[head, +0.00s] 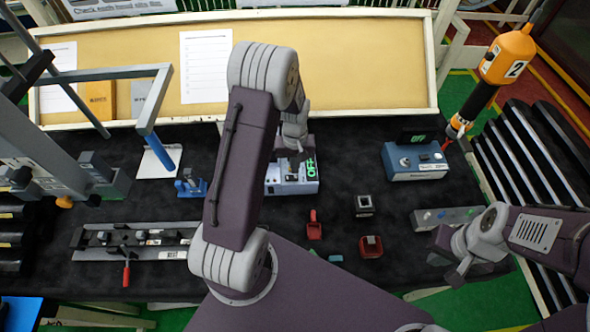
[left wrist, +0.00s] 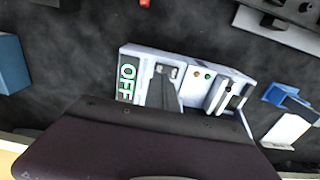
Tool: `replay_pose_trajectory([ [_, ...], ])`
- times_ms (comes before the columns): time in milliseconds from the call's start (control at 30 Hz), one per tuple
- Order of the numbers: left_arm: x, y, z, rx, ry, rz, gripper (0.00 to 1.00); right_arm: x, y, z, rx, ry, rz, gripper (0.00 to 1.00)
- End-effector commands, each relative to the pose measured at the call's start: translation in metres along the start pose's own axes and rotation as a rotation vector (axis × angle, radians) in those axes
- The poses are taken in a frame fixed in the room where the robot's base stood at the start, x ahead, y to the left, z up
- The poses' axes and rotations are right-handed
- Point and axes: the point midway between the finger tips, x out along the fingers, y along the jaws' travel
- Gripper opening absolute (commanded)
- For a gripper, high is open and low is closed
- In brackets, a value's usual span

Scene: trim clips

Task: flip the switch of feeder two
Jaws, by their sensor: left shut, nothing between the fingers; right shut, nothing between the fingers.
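A pale box with a green OFF display (head: 309,169) stands at the middle of the bench, partly hidden behind my left gripper. In the left wrist view the box (left wrist: 205,75) shows its OFF display, small indicator lights and a dark slot. A blue-and-white box (head: 415,174) with another OFF display stands to the right. I cannot read which box is feeder two. My left gripper (head: 293,153) is shut and empty over the pale box; its grey fingers (left wrist: 163,88) cover part of the top, and contact is unclear. My right gripper (head: 450,271) is shut and empty at the front right.
An orange driver marked 2 (head: 508,55) hangs at the right. A grey block with coloured buttons (head: 455,214) lies near my right gripper. Small red and dark parts (head: 371,246) lie front centre. A clamp fixture (head: 150,253) is at the left.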

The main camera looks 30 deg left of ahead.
Motion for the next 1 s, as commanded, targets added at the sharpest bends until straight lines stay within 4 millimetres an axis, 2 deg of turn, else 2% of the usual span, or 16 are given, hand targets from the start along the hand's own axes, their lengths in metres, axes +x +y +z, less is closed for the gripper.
replay_pose_trajectory([
  [100,0.016,0.0,0.001,0.0,-0.003,-0.001,0.0,-0.008,0.0,-0.001,0.0,0.0,0.0,0.0],
  [300,0.032,0.0,0.0,0.0,0.0,0.0,0.0,-0.011,0.0,-0.001,0.0,0.0,0.0,0.0],
  [600,0.033,0.0,0.0,0.0,0.001,0.0,0.0,-0.01,0.0,-0.001,0.0,0.0,0.0,0.0],
  [700,0.042,0.002,0.0,0.0,0.001,0.0,0.0,-0.002,0.0,0.0,0.0,0.0,0.0,0.0],
  [1000,0.037,0.0,0.001,-0.001,-0.003,-0.001,0.0,-0.007,0.0,-0.001,0.0,0.0,0.0,0.0],
])
